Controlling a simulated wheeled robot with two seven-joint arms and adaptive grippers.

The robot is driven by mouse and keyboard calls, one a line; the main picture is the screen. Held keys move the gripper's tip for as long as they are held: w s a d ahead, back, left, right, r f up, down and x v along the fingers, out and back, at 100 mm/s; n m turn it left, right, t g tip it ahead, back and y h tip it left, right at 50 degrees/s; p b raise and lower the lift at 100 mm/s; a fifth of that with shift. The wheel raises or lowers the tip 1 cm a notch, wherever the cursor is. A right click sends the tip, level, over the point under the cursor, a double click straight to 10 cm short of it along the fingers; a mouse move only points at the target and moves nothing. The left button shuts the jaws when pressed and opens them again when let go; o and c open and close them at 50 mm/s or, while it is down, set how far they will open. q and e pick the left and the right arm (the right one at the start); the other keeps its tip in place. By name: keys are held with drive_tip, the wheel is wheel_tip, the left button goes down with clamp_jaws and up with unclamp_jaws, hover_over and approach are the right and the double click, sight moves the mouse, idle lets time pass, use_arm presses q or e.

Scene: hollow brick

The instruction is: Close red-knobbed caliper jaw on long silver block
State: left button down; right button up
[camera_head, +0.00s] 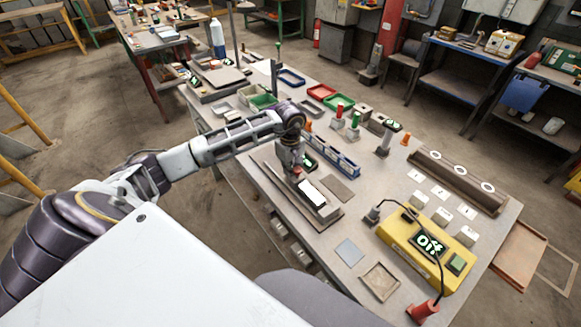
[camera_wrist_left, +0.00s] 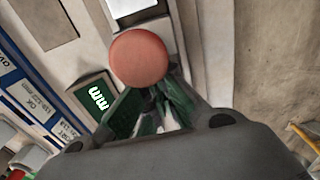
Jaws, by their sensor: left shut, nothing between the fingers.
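In the head view the knob is mostly hidden by the gripper. The long silver block (camera_head: 312,193) lies along the caliper's dark base (camera_head: 330,218), and its pale end shows past the knob (camera_wrist_left: 128,7). The gap between jaw and block is not clear. My right gripper is out of view.
A green "mm" display (camera_wrist_left: 98,97) sits beside the knob. A blue labelled rack (camera_head: 335,155) stands close behind the caliper. A yellow box (camera_head: 430,245) reading "Off" is at the right, with a black cable. A grey plate (camera_head: 349,252) lies on the table (camera_head: 310,245) in front.

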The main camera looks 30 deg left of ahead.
sight(295, 176)
use_arm(q)
drive_tip(key=shift+s+d, duration=0.3)
drive_tip(key=shift+d, duration=0.5)
drive_tip(key=shift+s+d, duration=0.15)
drive_tip(key=shift+d, duration=0.35)
drive_tip(key=shift+s+d+f, duration=0.1)
drive_tip(key=shift+d, duration=0.05)
idle(0.6)
drive_tip(key=shift+a, duration=0.4)
drive_tip(key=shift+w+a, duration=0.1)
drive_tip(key=shift+w, duration=0.15)
drive_tip(key=shift+w+a+b, duration=0.15)
drive_tip(key=shift+a+b, duration=0.25)
drive_tip(key=shift+a, duration=0.1)
drive_tip(key=shift+r, duration=0.2)
